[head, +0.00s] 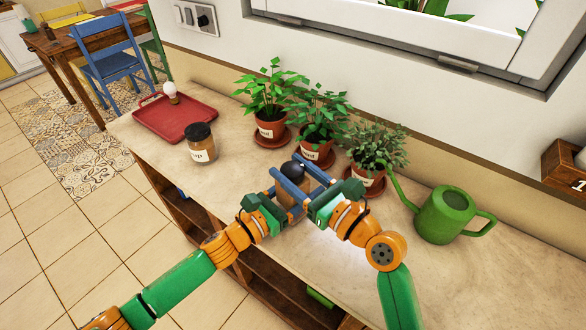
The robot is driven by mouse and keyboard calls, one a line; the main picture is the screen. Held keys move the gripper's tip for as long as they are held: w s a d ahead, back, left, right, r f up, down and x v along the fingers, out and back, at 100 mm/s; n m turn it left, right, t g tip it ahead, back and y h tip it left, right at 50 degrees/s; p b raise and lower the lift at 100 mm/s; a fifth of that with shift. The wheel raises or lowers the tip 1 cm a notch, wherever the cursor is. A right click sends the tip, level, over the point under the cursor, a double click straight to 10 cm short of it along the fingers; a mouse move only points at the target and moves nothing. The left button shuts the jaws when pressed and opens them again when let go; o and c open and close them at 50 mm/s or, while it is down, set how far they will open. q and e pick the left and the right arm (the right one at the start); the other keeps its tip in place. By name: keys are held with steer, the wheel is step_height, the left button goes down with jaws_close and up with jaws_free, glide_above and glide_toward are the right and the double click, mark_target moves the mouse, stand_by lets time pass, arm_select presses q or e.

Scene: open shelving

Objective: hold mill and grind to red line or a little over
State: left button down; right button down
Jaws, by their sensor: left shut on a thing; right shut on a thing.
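The mill (291,193) has a brown body and a round black top, and stands near the front of the counter between my two grippers. My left gripper (277,194) comes in from the left and is shut on the mill's body. My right gripper (293,171) comes in from the right, its blue fingers on either side of the black top, shut on it. The fingers and wrists hide much of the mill's body. I cannot make out a red line or the level of anything ground.
A labelled jar (201,148) with a dark lid stands left of the mill. A red tray (176,121) with a white bulb-shaped object (170,92) lies farther left. Potted plants (270,129) stand behind, and a green watering can (447,214) is at right. The counter (235,180) between jar and mill is clear.

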mark_target(299, 178)
steer(key=shift+s+a+m+t+h, duration=0.1)
steer(key=shift+a+m+t+h, duration=0.1)
steer(key=shift+m+t+h, duration=0.45)
steer(key=shift+d+h, duration=0.1)
steer(key=shift+h, duration=0.25)
steer(key=shift+c, duration=1.1)
jaws_free()
steer(key=shift+d, duration=0.1)
steer(key=v, duration=0.7)
steer(key=shift+s+d+f, duration=0.1)
steer(key=shift+d, duration=0.05)
